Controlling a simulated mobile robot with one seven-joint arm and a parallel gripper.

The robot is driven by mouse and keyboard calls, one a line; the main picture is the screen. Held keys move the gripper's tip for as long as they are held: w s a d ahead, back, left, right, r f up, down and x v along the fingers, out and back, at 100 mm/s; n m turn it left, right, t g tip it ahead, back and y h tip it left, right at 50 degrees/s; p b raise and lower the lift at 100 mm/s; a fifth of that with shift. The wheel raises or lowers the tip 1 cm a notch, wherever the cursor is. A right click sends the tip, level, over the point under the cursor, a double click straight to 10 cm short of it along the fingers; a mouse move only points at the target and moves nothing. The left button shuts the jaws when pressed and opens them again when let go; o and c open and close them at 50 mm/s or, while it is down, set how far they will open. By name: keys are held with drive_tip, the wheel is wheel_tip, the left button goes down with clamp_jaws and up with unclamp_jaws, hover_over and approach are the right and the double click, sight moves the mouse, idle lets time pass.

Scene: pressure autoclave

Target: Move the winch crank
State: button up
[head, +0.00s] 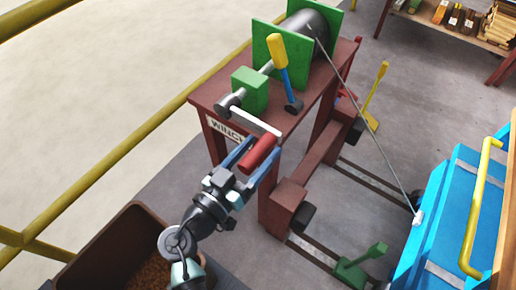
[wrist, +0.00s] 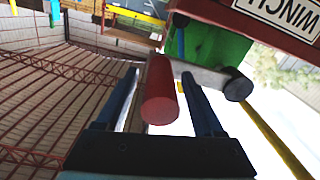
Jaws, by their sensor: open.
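The winch crank has a grey metal arm (head: 254,122) and a red cylindrical handle (head: 259,152). The crank arm runs from a dark hub (head: 229,104) on the winch shaft to the handle. In the wrist view the red handle (wrist: 160,92) lies between the two blue fingers of my gripper (wrist: 160,95), with a visible gap on each side. My gripper (head: 252,158) is open around the handle. The winch drum (head: 307,30) sits between green plates (head: 270,55) on the brown stand. A cable runs from it down to the blue cart.
A yellow-topped lever (head: 278,52) with a blue shaft stands beside the winch. The brown stand (head: 208,97) carries a WINCH label. A brown bin (head: 112,235) is at lower left, yellow rails (head: 130,140) at left, and the blue cart (head: 440,215) at right.

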drive_tip(key=shift+c, duration=0.2)
clamp_jaws()
idle(1.3)
